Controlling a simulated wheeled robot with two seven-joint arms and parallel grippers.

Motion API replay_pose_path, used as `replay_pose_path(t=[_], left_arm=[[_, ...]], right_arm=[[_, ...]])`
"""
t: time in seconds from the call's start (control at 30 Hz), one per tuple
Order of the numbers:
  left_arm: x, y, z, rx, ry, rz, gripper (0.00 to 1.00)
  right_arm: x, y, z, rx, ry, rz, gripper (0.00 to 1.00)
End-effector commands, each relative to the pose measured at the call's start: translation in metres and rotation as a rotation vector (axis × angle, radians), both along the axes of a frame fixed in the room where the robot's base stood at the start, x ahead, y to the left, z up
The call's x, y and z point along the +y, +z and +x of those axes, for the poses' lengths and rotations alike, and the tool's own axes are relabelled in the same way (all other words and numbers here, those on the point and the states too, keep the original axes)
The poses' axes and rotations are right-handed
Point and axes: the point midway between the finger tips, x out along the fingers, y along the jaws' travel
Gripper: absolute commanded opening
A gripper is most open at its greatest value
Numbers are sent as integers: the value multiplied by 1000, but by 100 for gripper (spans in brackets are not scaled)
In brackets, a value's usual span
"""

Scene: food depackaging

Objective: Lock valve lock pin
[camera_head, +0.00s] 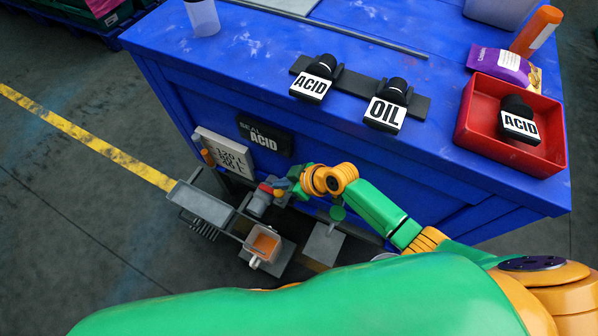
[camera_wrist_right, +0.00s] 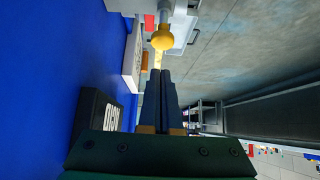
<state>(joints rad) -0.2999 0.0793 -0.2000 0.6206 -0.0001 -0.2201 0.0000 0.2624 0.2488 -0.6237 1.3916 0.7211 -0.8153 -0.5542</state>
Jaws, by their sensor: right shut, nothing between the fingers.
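The valve sits low beside the front of the blue bench. In the head view I see a grey valve body (camera_head: 258,203) with a small red and yellow part (camera_head: 267,189) on it. In the right wrist view a yellow round knob (camera_wrist_right: 162,39) on a pale stem lies just beyond my fingertips. I cannot tell for sure which part is the lock pin. My right gripper (camera_head: 283,187) is beside the valve; its fingers (camera_wrist_right: 159,76) are shut and empty, pointing at the knob. Whether they touch it is unclear. My left gripper is not in view.
A "SEAL ACID" sign (camera_head: 265,137) and a white sign (camera_head: 222,152) are on the bench front. An orange-filled container (camera_head: 262,244) stands below the valve. ACID and OIL labelled items (camera_head: 386,114) and a red tray (camera_head: 467,125) are on the bench top.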

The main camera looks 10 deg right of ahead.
Motion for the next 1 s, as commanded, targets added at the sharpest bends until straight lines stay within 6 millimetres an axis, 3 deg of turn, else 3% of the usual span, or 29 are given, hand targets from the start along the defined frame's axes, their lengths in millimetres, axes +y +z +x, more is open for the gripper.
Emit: replay_pose_path(t=[0.03,0.4,1.0], left_arm=[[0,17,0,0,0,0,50],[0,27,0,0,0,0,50],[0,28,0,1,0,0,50]], right_arm=[[-4,20,-2,-3,-1,-1,0],[-47,72,-33,-4,-1,1,0],[-53,80,-38,-4,-1,2,0]])
